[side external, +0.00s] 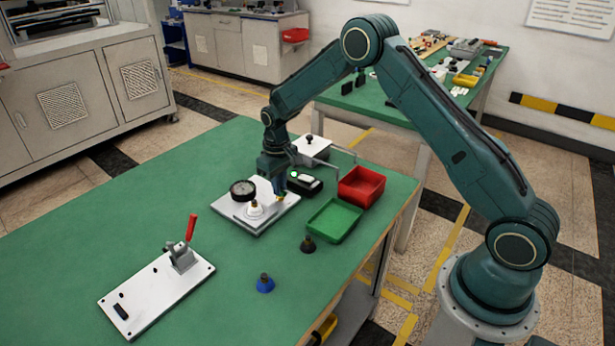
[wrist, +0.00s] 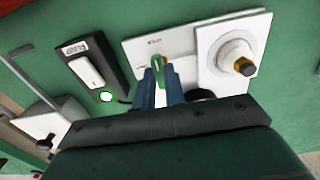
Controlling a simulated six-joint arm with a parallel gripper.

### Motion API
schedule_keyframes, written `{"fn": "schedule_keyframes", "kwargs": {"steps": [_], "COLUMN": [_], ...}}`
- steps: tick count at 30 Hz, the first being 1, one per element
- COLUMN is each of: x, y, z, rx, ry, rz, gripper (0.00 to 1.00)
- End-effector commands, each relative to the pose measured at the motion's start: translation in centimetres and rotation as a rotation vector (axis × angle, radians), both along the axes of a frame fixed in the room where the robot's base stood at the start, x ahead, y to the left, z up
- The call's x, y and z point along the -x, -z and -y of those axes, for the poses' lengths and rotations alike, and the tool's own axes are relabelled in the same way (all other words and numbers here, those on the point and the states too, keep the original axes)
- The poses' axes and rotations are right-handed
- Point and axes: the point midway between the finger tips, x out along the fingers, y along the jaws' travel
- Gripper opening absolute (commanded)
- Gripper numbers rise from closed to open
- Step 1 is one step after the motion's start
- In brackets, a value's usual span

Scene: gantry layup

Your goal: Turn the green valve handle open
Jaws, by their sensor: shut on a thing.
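The green valve handle (wrist: 158,64) shows in the wrist view between my gripper's two blue fingers, near the edge of a white plate (wrist: 185,48). A bit of orange or brass shows beside it. My gripper (wrist: 160,82) is shut on the handle. In the side view my gripper (side external: 279,192) is low over the right part of the white plate (side external: 250,222), and the handle is hidden or too small to make out there. A dark round gauge (side external: 243,188) and a white block with a brass fitting (side external: 255,208) stand on the same plate; the fitting (wrist: 242,66) also shows in the wrist view.
A black switch box (side external: 305,185) with a lit green lamp (wrist: 106,97) sits close to my gripper. A red bin (side external: 363,187) and green tray (side external: 335,222) lie to the right. A black cup (side external: 308,244), blue cup (side external: 264,284) and red-handled clamp (side external: 191,228) are nearer the front.

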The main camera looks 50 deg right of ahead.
Motion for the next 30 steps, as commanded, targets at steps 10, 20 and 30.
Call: {"fn": "schedule_keyframes", "kwargs": {"steps": [10,20,30], "x": [0.0,-0.1,-0.1], "y": [-0.1,-0.6,-4.6], "z": [0.0,0.0,0.0], "rx": [0.000,0.000,0.001], "ry": [0.001,0.000,0.000], "rz": [0.001,0.002,0.005], "gripper": [0.34,0.34,0.34]}}
